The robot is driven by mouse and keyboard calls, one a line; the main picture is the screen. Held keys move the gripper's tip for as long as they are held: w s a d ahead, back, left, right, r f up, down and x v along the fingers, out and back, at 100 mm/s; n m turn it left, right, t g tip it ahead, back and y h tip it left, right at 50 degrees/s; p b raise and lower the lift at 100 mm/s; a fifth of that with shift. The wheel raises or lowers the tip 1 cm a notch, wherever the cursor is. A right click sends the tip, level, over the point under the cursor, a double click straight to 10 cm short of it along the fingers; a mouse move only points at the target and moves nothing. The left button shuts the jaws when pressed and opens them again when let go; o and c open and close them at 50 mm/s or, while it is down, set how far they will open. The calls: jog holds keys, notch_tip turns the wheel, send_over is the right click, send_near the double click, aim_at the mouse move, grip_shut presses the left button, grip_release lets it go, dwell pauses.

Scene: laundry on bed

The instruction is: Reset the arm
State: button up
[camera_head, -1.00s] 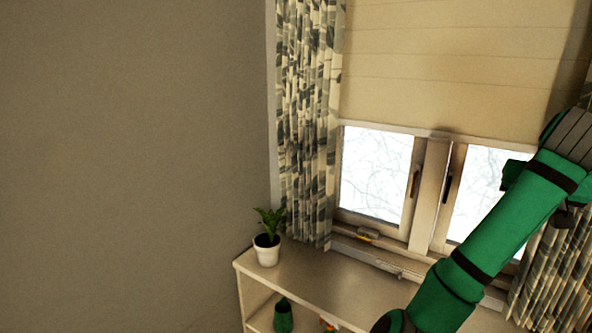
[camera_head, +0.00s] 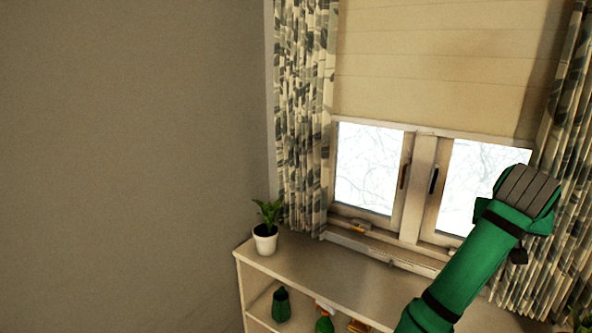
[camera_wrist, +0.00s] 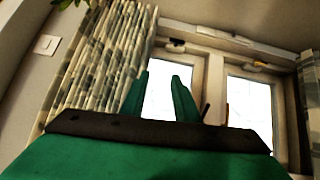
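My gripper (camera_wrist: 161,78) shows in the wrist view, with two green fingers standing apart and a gap between them. Nothing is held between the fingers. Behind them are the patterned curtain and the bright window. In the head view my green arm rises from the bottom centre-right to a grey ribbed part at the right, in front of the window. My gripper's fingers cannot be made out in the head view.
A white window (camera_head: 423,190) with a beige blind (camera_head: 430,70) and patterned curtains (camera_head: 303,120) fills the right side. Below is a shelf unit (camera_head: 300,265) with a potted plant (camera_head: 266,236) on top and small items inside. A bare wall (camera_head: 130,160) is at left.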

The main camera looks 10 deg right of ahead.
jog(key=w+a+f+n+t+h, duration=0.1)
jog(key=a+f, duration=0.3)
jog(key=f, duration=0.9)
jog(key=w+a+f+n+h, duration=0.15)
jog(key=a+f, duration=0.35)
jog(key=f, duration=0.9)
jog(key=s+a+f+n+t+y, duration=0.1)
jog(key=s+a+f+n+t, duration=0.15)
jog(key=a+f, duration=0.6)
jog(key=s+a+f+n+t+y, duration=0.15)
jog(key=s+a+f, duration=0.25)
jog(key=a+f, duration=0.45)
jog(key=s+a+f+n+t+y, duration=0.1)
jog(key=s+a+f+y, duration=0.1)
jog(key=s+a, duration=0.65)
jog(key=s+a+f+n+t+y, duration=0.1)
jog(key=s+a+f+n+t, duration=0.1)
jog(key=s+a, duration=0.7)
jog(key=s+a+r+y, duration=0.2)
jog(key=s+a+r, duration=0.3)
jog(key=s, duration=0.3)
jog(key=s+a+r+t+y, duration=0.1)
jog(key=s+a+r, duration=0.3)
jog(key=s+a, duration=0.4)
jog(key=shift+s+a+r+m+y, duration=0.2)
jog(key=shift+r+m+y, duration=0.25)
jog(key=shift+y, duration=0.15)
